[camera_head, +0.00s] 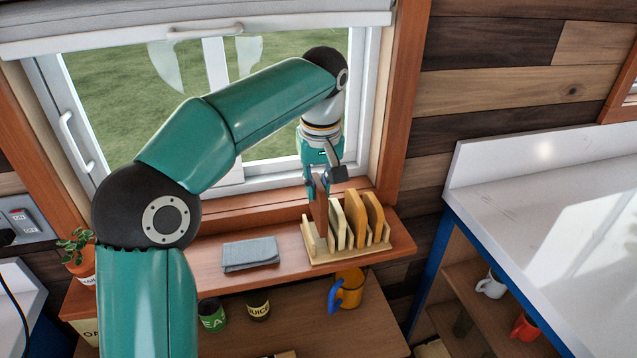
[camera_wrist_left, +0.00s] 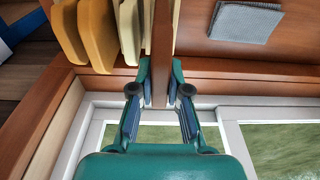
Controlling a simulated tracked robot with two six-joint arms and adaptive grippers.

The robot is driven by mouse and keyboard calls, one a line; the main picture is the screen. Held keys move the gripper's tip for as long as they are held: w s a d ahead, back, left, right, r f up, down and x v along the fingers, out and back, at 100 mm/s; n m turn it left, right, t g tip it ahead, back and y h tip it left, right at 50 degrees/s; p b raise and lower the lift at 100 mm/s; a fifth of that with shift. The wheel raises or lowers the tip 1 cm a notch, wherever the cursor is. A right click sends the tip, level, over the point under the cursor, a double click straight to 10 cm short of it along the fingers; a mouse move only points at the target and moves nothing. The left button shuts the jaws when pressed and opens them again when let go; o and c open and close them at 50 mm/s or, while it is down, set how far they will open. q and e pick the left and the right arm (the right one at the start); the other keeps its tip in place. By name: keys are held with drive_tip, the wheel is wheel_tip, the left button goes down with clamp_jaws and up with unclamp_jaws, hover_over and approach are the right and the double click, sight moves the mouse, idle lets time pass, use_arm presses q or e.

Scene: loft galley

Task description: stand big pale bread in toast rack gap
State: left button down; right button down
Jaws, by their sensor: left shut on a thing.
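My left gripper (camera_head: 319,186) is shut on a dark reddish-brown slice (camera_head: 320,214), held upright over the left end of the pale wooden toast rack (camera_head: 352,256). The slice's lower edge is down among the rack's left dividers; I cannot tell if it rests on the base. In the left wrist view the slice (camera_wrist_left: 162,42) is edge-on between the fingertips (camera_wrist_left: 159,92). A pale bread slice (camera_head: 337,220) stands in the rack just right of it. Two tan slices (camera_head: 355,218) (camera_head: 374,212) stand further right. My right gripper is not in view.
The rack stands on a wooden shelf (camera_head: 210,275) below the window. A folded grey cloth (camera_head: 250,254) lies to its left. An orange mug with a blue handle (camera_head: 348,288) is below the rack, with dark jars (camera_head: 212,315) further left. A potted plant (camera_head: 80,255) stands far left.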

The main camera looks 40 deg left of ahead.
use_arm(q)
drive_tip(key=shift+f+b, duration=1.4)
drive_tip(key=shift+f, duration=0.85)
drive_tip(key=c, duration=1.1)
unclamp_jaws()
drive_tip(key=shift+o, duration=0.2)
